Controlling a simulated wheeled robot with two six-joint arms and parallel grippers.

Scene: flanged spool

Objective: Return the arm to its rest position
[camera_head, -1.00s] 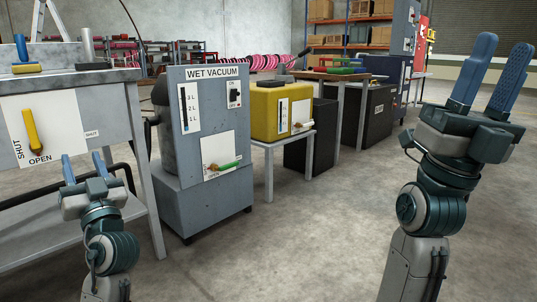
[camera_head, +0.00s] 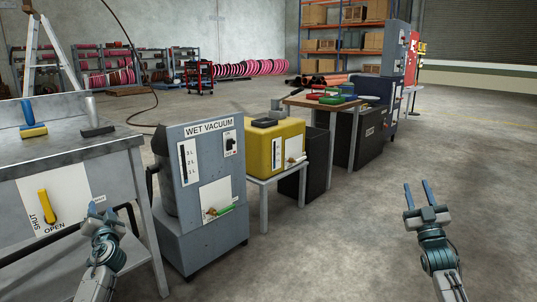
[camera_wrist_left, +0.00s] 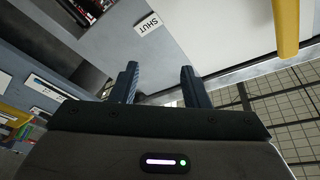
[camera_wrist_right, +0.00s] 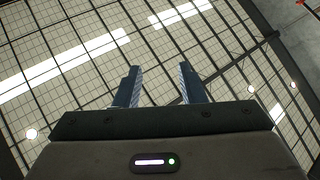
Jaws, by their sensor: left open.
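My left gripper (camera_head: 103,210) points upward in front of the grey bench's white panel, right of the yellow lever and apart from it. Its two blue fingers are spread with nothing between them, as the left wrist view (camera_wrist_left: 160,82) also shows. My right gripper (camera_head: 417,188) points upward over open floor at the right. Its fingers are apart and empty, with only the ceiling behind them in the right wrist view (camera_wrist_right: 160,85). The yellow lever (camera_head: 44,207) stands nearly upright on the panel, between the SHUT and OPEN labels.
A grey wet vacuum cabinet (camera_head: 173,242) stands right of the bench (camera_head: 70,157). A yellow tank (camera_head: 262,150) sits on a small stand beyond it. A wooden-topped table (camera_head: 310,101) stands farther back. The concrete floor (camera_head: 335,235) around my right arm is clear.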

